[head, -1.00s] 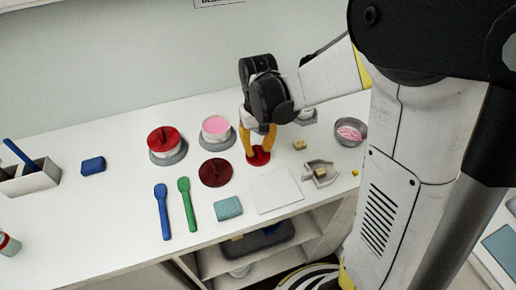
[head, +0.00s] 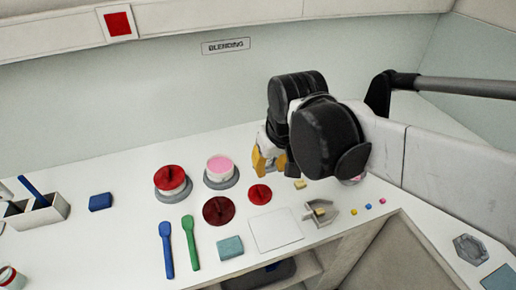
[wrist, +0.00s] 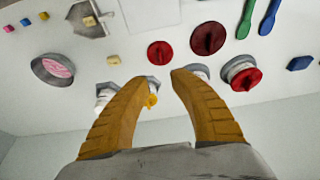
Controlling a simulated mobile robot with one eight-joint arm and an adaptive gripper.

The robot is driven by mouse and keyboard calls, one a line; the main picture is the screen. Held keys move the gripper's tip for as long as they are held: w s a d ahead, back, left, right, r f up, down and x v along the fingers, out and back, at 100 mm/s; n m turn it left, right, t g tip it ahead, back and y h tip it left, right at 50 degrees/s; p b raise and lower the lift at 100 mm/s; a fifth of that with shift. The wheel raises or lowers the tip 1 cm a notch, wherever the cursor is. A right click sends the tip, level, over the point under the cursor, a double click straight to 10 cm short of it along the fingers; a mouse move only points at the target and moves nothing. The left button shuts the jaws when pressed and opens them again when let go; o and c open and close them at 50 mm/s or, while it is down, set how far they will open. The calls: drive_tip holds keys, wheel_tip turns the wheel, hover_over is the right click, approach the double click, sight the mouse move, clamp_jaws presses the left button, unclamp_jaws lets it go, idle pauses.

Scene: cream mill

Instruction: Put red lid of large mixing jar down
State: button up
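A small bright red lid (head: 260,194) lies flat on the white worktop, free of my gripper; it also shows in the wrist view (wrist: 160,53). A darker, larger red lid (head: 218,210) lies beside it, to its left in the head view. A jar with a red lid on it (head: 171,180) and an open jar with pink contents (head: 221,170) stand behind on grey bases. My gripper (head: 270,163) is raised above the worktop; in the wrist view its yellow fingers (wrist: 150,80) are spread with nothing held between them.
A white square sheet (head: 276,230) lies in front of the small lid. Blue (head: 167,248) and green (head: 191,243) spatulas and a teal block (head: 230,248) are at the front left. A grey holder (head: 320,213) and small cubes are to the right. A bowl with pink contents (wrist: 53,68) stands nearby.

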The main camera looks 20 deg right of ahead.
drive_tip(key=s+t, duration=0.1)
drive_tip(key=s, duration=0.1)
drive_tip(key=s+t, duration=0.2)
drive_tip(key=s, duration=0.1)
drive_tip(key=shift+s+r, duration=0.1)
drive_tip(key=shift+s, duration=0.2)
